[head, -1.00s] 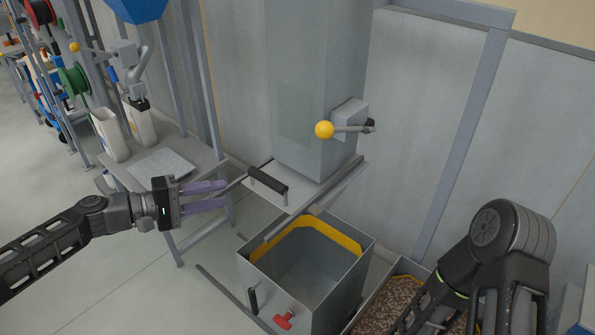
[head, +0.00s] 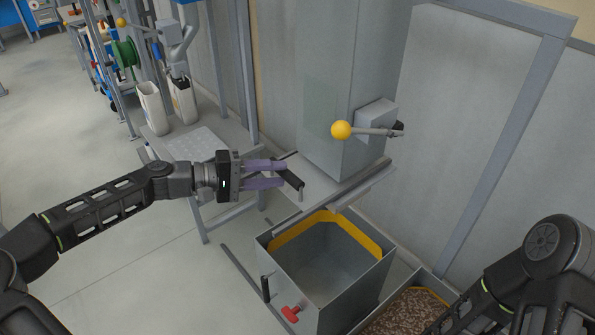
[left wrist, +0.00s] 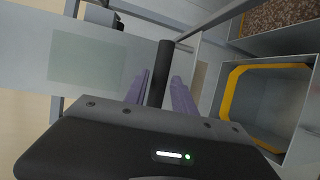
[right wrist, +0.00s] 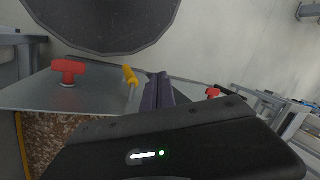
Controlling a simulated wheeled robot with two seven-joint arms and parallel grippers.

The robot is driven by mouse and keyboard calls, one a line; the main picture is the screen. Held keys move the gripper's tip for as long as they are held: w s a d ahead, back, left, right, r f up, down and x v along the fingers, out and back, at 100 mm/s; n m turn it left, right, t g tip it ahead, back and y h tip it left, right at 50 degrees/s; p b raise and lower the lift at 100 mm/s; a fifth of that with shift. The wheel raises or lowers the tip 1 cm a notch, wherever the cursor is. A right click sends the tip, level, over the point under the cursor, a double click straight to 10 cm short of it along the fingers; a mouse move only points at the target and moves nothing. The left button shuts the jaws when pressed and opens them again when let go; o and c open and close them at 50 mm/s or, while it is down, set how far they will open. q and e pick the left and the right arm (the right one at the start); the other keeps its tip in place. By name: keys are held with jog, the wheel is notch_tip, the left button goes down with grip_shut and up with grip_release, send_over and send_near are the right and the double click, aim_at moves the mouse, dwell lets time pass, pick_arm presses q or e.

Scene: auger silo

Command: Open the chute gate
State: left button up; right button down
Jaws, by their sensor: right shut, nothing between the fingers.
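The chute gate (head: 312,188) is a flat grey plate sticking out below the tall grey chute (head: 345,95). Its black bar handle (head: 291,178) is at the plate's left edge. My left gripper (head: 283,174) is at this handle with its purple fingers spread. In the left wrist view the handle (left wrist: 160,72) stands between the two fingers, with a narrow gap visible on each side. In the right wrist view my right gripper (right wrist: 158,90) is shut and empty, away from the gate. In the head view its fingers are out of frame.
An open grey bin (head: 325,262) with a yellow inner rim stands below the chute. A bin of brown pellets (head: 408,312) is beside it. A lever with a yellow ball (head: 341,130) is on the chute's side. A table (head: 215,150) with white containers stands left.

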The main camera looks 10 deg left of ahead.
aim_at(297, 173)
pick_arm(q)
jog(key=p+x, duration=0.1)
jog(key=x, duration=0.4)
jog(key=shift+w+d+f, duration=0.1)
jog(key=shift+w+d, duration=0.05)
jog(key=shift+d, duration=0.25)
jog(key=shift+c, duration=0.4)
grip_shut()
dwell(0.6)
